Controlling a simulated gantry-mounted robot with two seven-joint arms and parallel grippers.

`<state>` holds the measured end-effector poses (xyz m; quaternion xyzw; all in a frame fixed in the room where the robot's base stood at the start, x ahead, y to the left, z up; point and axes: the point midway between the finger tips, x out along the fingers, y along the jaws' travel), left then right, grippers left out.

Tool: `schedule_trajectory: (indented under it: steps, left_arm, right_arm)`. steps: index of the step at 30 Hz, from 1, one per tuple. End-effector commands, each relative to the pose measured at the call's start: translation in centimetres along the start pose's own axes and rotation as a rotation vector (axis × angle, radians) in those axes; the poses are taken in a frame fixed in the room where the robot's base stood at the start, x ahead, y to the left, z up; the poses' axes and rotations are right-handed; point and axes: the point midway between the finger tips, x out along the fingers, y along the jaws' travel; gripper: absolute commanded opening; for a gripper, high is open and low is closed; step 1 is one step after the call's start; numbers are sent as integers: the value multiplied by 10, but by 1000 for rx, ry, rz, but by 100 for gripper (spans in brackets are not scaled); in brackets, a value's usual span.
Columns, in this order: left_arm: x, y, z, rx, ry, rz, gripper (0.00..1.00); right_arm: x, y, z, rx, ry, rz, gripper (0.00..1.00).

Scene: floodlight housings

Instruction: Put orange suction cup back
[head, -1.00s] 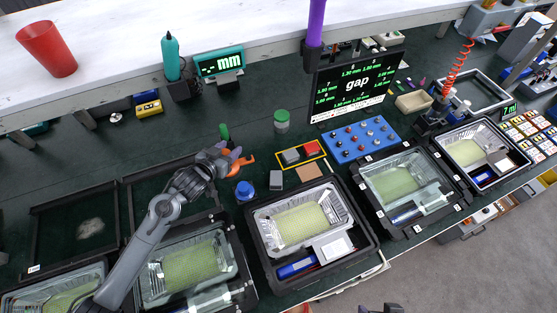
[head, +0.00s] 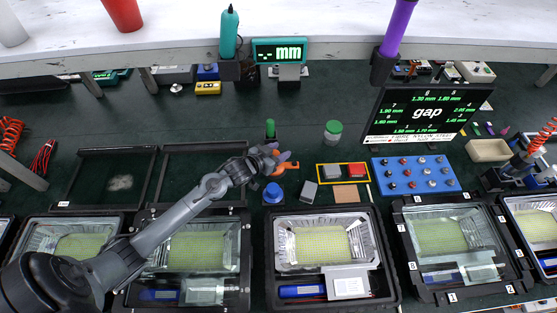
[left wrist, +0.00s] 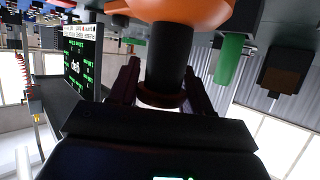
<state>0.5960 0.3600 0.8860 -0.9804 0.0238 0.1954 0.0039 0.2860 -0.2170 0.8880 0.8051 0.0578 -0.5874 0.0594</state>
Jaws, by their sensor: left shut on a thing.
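The orange suction cup (head: 285,166) is at my left gripper (head: 276,152), over the dark green bench, just above the blue suction cup (head: 272,193) in the head view. In the left wrist view the orange cup body (left wrist: 188,12) is at the top. Its black stem (left wrist: 166,65) stands between the two fingers of the left gripper (left wrist: 160,92), which are shut on it. From the head view I cannot tell how high the cup is above the bench. The right gripper is not in view.
A green upright piece (head: 270,128) stands close behind the gripper, and a green-lidded jar (head: 333,131) to its right. A yellow-framed tray (head: 343,172) with grey and red blocks lies to the right. Housings in black trays (head: 385,262) line the front.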

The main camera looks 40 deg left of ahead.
Motion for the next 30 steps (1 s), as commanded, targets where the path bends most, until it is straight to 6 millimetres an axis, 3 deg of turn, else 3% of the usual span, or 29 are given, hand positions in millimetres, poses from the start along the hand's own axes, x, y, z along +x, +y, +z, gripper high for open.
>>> schedule_trajectory:
  steps: [5, 15, 27, 28, 30]
  left_arm:
    - [3, 0, 4, 0, 6, 0, 0]
    - [15, 0, 33, 0, 7, -1, 0]
    - [16, 0, 37, 1, 6, 0, 0]
    - [16, 0, 39, 1, 1, 0, 53]
    - [16, 0, 39, 1, 1, 0, 64]
  right_arm:
    - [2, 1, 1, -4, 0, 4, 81]
    - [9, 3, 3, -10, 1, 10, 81]
    - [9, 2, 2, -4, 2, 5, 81]
    - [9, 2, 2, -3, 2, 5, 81]
    - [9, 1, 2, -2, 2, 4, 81]
